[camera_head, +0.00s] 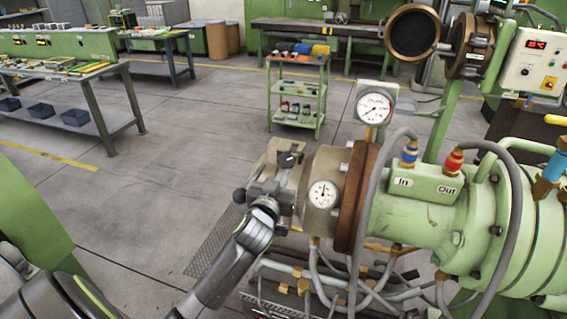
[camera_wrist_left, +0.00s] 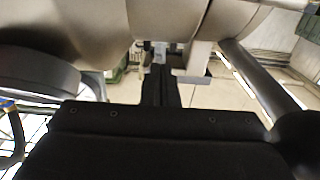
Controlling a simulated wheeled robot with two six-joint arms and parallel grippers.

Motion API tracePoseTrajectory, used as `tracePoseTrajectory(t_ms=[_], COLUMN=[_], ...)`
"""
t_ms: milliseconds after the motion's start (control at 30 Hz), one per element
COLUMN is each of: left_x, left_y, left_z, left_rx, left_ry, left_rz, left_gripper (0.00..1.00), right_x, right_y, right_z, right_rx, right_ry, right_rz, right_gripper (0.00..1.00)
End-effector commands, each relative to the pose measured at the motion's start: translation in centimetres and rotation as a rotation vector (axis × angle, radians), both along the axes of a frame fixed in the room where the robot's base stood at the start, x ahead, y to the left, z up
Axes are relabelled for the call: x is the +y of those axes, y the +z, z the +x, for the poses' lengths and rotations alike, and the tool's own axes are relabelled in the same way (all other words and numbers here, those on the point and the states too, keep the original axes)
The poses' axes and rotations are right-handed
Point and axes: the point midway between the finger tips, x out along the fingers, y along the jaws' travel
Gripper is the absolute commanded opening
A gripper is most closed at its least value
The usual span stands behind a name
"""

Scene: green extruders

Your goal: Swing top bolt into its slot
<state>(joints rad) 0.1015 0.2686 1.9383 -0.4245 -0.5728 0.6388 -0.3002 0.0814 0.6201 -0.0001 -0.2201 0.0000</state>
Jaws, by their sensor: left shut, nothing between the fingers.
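The extruder's beige head (camera_head: 322,170) faces left, with a round gauge on its side. A dark bolt with a nut (camera_head: 289,159) shows at the top of its front end; I take it for the top bolt. I cannot tell whether it sits in its slot. A dark round knob (camera_head: 239,196) sticks out at the front, lower left. My left gripper (camera_head: 272,191) is close against the front of the head, partly lost among the dark parts there. In the left wrist view its black fingers (camera_wrist_left: 160,82) are together and empty, below a large beige surface (camera_wrist_left: 210,20). My right gripper is not in view.
The green extruder barrel (camera_head: 420,215) with hoses fills the right side. A dial gauge (camera_head: 374,108) stands above it. Pipes (camera_head: 340,285) run below the head. A green cart (camera_head: 298,100) and a workbench (camera_head: 75,80) stand behind.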

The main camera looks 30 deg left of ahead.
Motion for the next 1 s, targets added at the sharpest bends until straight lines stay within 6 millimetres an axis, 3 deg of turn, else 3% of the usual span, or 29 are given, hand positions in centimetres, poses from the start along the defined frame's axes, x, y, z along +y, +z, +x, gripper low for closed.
tracePoseTrajectory(t_ms=[1000], left_x=[0.4], left_y=[1.5], left_z=[1.4], left_rx=[0.001], left_ry=[0.0], left_rz=[0.001], left_gripper=[0.0], right_x=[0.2], right_y=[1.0], right_z=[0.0], right_rx=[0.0], right_ry=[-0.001], right_rz=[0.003], right_gripper=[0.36])
